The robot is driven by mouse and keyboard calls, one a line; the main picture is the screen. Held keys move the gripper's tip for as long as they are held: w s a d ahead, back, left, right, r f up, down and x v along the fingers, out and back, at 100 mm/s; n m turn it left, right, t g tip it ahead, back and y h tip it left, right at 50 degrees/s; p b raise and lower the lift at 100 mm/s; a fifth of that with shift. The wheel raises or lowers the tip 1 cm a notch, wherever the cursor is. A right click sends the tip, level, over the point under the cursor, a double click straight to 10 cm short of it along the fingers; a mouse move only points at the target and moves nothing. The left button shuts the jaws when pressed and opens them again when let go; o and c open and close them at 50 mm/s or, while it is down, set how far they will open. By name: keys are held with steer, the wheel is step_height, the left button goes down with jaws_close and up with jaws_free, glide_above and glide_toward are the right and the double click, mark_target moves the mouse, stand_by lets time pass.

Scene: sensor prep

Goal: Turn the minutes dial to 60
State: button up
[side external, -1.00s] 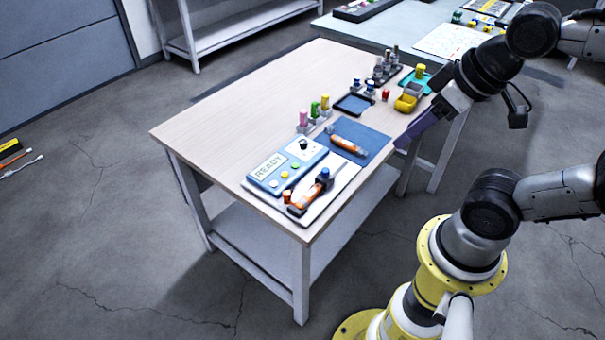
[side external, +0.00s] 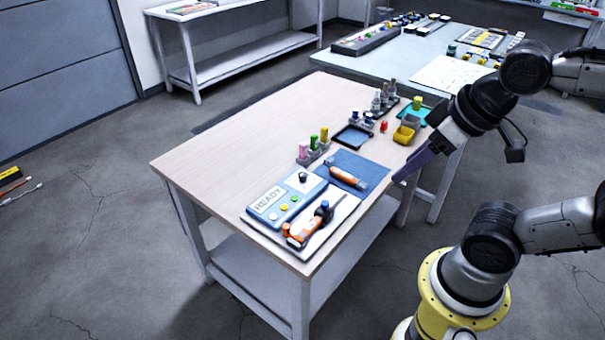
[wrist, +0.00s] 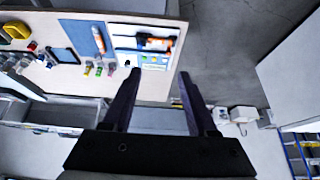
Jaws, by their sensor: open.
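A blue control panel (side external: 250,215) with a READY display lies near the front left end of the wooden table. A small black dial (side external: 303,177) sits on a pale patch at the panel's far corner; its marks are too small to read. The dial also shows in the wrist view (wrist: 127,63), close to the left fingertip in the picture. My gripper (side external: 398,178) is off the table's right edge, apart from the panel. In the wrist view my gripper (wrist: 159,73) has its two fingers spread with nothing between them.
An orange and black tool (side external: 308,228) lies on a white tray beside the panel. An orange cylinder lies on a blue mat (side external: 368,165). The table's left part (side external: 225,150) is clear.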

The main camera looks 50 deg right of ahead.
steer(key=w+d+r+m+h, duration=0.1)
steer(key=w+d+r+m, duration=0.2)
steer(key=w+r+m, duration=0.3)
steer(key=m+g+h, duration=0.3)
steer(key=m+g, duration=0.1)
steer(key=m, duration=0.4)
glide_above(302, 174)
steer(key=s+a, duration=0.3)
steer(key=a, duration=0.3)
step_height(302, 174, down, 21)
steer(key=shift+n, duration=0.3)
steer(key=x, duration=1.3)
steer(key=shift+w+d+f, duration=0.2)
steer(key=shift+w+d, duration=0.15)
steer(key=shift+d, duration=0.05)
jaws_close()
